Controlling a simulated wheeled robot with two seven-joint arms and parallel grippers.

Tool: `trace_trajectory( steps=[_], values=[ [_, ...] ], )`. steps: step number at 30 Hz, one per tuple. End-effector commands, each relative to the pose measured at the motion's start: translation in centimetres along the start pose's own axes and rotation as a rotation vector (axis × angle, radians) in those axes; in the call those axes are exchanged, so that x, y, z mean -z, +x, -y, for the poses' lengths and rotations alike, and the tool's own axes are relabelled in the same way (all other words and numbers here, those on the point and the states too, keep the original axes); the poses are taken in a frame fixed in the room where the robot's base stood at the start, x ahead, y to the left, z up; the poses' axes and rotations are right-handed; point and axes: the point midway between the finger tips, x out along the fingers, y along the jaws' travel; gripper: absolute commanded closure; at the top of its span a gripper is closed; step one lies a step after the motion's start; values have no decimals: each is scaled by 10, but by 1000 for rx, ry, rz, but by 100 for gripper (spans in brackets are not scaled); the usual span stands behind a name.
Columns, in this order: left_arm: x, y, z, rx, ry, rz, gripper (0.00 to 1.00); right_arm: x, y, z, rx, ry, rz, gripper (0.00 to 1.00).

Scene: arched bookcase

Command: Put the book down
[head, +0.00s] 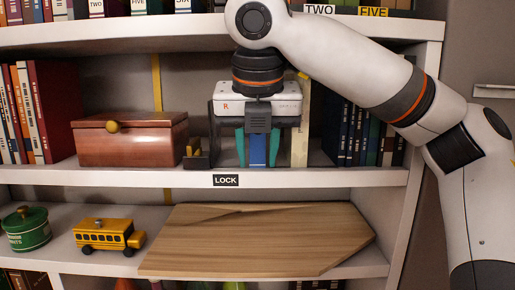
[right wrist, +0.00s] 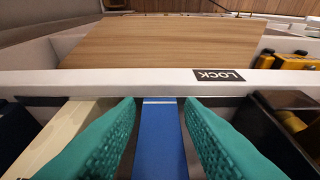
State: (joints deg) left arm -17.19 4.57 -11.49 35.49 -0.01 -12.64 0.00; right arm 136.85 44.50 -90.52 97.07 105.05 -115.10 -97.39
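A blue book (head: 258,150) stands upright on the middle shelf, above the LOCK label. My right gripper (head: 258,149) reaches into this shelf from above, with its teal fingers on either side of the book. In the right wrist view the blue spine (right wrist: 160,140) lies between the two fingers (right wrist: 161,125), with a narrow gap showing on each side. The gripper is open around the book, not clamped on it. The book's upper part is hidden behind the gripper. My left gripper is not in view.
A cream book (head: 301,125) stands close on the right, with a row of dark books (head: 350,135) beyond. A black bookend (head: 197,153) and a wooden box (head: 131,140) are on the left. The shelf below holds a wooden board (head: 260,245), yellow bus (head: 107,235) and green pot (head: 25,230).

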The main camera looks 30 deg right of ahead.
Motion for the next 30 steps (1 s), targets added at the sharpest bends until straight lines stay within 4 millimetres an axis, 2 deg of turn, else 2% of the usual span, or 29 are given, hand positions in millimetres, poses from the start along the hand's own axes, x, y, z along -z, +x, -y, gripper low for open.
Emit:
trace_trajectory(
  steps=[10,13,17,24,30],
  values=[
    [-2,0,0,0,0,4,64,0,-1,0,0,0,0,55],
    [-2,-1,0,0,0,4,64,1,-8,0,0,-1,-2,55],
    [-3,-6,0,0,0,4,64,2,-30,0,1,2,-5,55],
    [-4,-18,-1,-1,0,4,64,2,-84,0,1,3,-6,55],
    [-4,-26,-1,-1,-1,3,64,2,-113,0,0,1,-3,55]
  ],
)
